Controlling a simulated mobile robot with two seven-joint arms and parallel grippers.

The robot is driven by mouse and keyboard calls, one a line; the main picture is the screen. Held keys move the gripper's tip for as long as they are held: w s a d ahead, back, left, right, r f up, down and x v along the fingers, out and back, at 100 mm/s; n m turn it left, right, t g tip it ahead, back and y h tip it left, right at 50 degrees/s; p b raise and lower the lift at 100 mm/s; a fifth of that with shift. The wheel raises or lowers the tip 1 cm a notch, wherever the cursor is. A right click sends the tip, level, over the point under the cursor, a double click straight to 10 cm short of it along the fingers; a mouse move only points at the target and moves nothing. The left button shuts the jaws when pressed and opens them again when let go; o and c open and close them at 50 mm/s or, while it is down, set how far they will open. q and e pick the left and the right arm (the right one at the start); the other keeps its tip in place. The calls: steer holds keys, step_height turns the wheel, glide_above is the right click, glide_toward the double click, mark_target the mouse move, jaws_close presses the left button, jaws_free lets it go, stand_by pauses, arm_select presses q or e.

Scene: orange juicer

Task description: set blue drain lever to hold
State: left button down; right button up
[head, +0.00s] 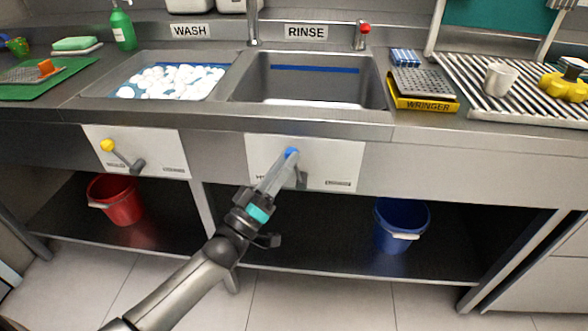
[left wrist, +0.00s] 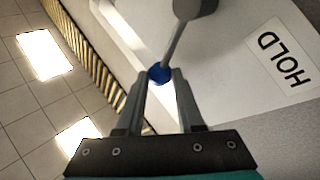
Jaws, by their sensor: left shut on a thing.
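The blue drain lever's ball knob (head: 291,152) stands in front of the white plate (head: 345,152) below the rinse basin. In the left wrist view the blue knob (left wrist: 159,74) sits between my fingertips, with its thin grey rod (left wrist: 175,42) running up to a round grey hub (left wrist: 195,8). My left gripper (head: 287,160) is shut on the knob. The HOLD label (left wrist: 283,60) is on the plate, to the right of the lever in that view. In the head view my gripper covers part of the plate and its left label. My right gripper is out of view.
A yellow lever (head: 107,145) is on the left plate under the wash basin. A red bucket (head: 116,199) and a blue bucket (head: 400,227) are on the lower shelf. The counter's front edge (head: 300,127) overhangs the plates. The floor in front looks clear.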

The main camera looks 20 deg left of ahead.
arm_select(q)
steer(key=shift+s+a+f+n+t+y+b, duration=0.1)
steer(key=shift+a+f+n+t+y+b, duration=0.35)
steer(key=shift+n, duration=0.45)
steer(key=shift+s+a+n+t+y+b, duration=0.1)
steer(key=shift+a+n+t+y+b, duration=0.2)
steer(key=shift+n+y, duration=0.5)
steer(key=shift+s+a+f+n+t+y+b, duration=0.1)
steer(key=shift+a+f+n+t+y+b, duration=0.25)
steer(key=shift+n, duration=0.65)
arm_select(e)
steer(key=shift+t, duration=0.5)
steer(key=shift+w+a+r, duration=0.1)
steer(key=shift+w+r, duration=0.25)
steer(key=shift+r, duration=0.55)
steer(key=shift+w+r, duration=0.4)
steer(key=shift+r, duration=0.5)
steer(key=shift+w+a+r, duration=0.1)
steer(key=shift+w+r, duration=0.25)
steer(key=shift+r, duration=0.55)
arm_select(q)
steer(key=shift+d+r, duration=0.1)
steer(key=shift+d, duration=0.05)
steer(key=c, duration=0.5)
jaws_free()
steer(key=shift+s, duration=0.1)
steer(key=shift+p+v, duration=0.4)
steer(key=shift+v, duration=7.15)
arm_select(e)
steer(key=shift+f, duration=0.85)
